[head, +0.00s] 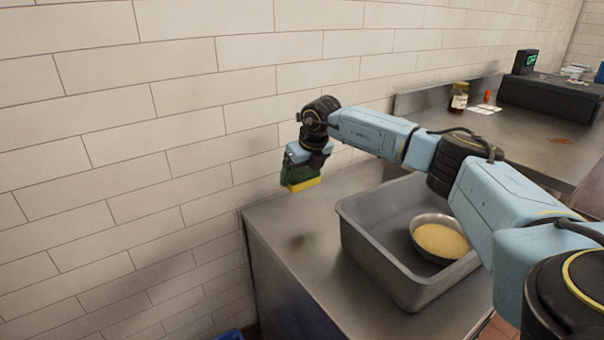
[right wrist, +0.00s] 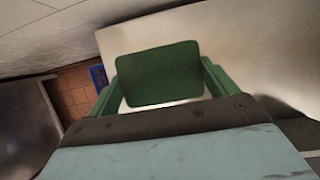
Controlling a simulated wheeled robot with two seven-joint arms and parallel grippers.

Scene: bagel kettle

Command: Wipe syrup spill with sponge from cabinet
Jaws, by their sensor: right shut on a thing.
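My right gripper (head: 300,172) is shut on a sponge (head: 304,184) with a green side and a yellow side. It holds the sponge above the left end of the metal counter, near the tiled wall. In the right wrist view the sponge (right wrist: 158,74) sits between the two green fingers of the gripper (right wrist: 160,85), green face toward the camera. A reddish-brown syrup spill (head: 560,140) lies on the far metal counter at the right, well away from the sponge. My left gripper is not in view.
A grey tub (head: 362,243) with a metal bowl (head: 438,239) of yellow contents stands on the near counter (head: 285,230). On the far counter are a syrup-like jar (head: 459,97), an orange-capped item (head: 488,97) and a dark box (head: 550,97). The white tiled wall (head: 150,130) borders both counters.

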